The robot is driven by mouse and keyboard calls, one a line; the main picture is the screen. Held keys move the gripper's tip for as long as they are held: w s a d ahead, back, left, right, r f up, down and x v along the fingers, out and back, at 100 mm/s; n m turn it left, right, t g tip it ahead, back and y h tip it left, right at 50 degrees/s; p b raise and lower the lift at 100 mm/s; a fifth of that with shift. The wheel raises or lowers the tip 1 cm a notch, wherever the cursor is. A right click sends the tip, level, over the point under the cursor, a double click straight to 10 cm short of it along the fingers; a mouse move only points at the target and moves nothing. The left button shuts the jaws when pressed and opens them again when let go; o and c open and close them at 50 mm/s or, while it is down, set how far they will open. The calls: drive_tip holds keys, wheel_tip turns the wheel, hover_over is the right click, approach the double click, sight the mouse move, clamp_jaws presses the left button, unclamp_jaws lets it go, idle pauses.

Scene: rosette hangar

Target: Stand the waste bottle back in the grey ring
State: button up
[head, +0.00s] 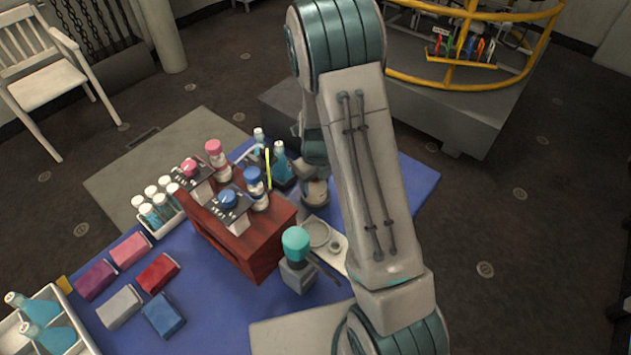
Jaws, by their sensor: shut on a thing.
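My arm rises across the picture and bends over at the top. Its far end comes down behind the upper arm, beside the red-brown stand. A small grey part with a pale patch (316,192) shows there. I cannot tell whether it is my wrist or something held. The fingers are hidden, so I cannot see what is between them. I cannot pick out the waste bottle or the grey ring for certain. Blue-filled bottles (281,158) stand in a dark holder just left of my arm's far end.
The red-brown stand (225,245) carries pink- and blue-capped items. A teal-capped item (296,247) stands in front of it, near a round dish (317,233). White vials, coloured boxes and a bottle tray (84,340) fill the left. Blue mat (412,185) is bare right of my arm.

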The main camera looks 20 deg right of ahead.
drive_tip(key=o, duration=1.1)
wheel_tip(320, 180, up, 11)
drive_tip(key=shift+r, duration=0.1)
drive_tip(key=s+r+n+t, duration=0.1)
drive_tip(key=s+r+n, duration=0.6)
drive_tip(key=n, duration=0.8)
drive_tip(key=s+r+n+t, duration=0.2)
drive_tip(key=s+r+n, duration=0.4)
drive_tip(key=s+n, duration=0.8)
drive_tip(key=shift+r+n, duration=0.4)
drive_tip(key=shift+n, duration=0.6)
